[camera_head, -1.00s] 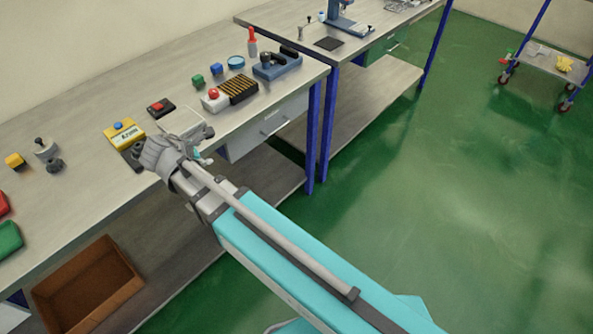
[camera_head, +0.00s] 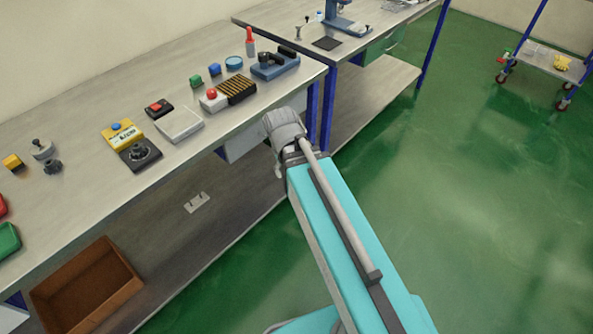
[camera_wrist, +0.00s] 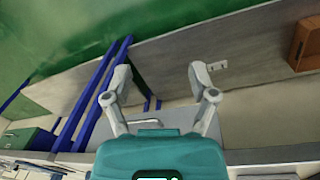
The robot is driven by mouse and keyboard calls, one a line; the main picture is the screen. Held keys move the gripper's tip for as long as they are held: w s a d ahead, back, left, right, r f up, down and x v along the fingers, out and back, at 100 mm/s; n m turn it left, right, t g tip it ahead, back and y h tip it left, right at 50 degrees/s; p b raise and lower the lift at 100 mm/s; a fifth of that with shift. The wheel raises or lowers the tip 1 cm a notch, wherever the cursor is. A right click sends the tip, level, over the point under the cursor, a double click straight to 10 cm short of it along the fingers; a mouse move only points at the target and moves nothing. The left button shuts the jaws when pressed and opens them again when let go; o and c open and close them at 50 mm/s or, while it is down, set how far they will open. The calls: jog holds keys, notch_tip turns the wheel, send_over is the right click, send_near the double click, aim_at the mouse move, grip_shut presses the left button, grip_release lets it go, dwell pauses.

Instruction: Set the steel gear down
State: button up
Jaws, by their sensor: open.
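In the head view a small round grey part, which looks like the steel gear (camera_head: 139,153), lies on a dark pad (camera_head: 150,163) beside a yellow device with a blue button (camera_head: 118,131). It is too small to make out teeth. My gripper (camera_wrist: 158,78) is open in the wrist view, with nothing between its fingers. In the head view my wrist is out past the bench's front edge, to the right of the gear and apart from it; the fingers are mostly hidden there.
A white flat plate (camera_head: 180,124), a red-button box (camera_head: 158,107) and a slotted black-and-yellow block (camera_head: 236,90) stand on the bench. A brown bin (camera_head: 88,286) and a small pale plate (camera_head: 197,202) are on the lower shelf. Blue bench legs (camera_wrist: 95,95) are near my gripper.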

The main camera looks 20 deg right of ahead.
jog(key=shift+s+d+m+y, duration=0.5)
jog(key=shift+s+d+m, duration=0.3)
jog(key=shift+d+m, duration=0.3)
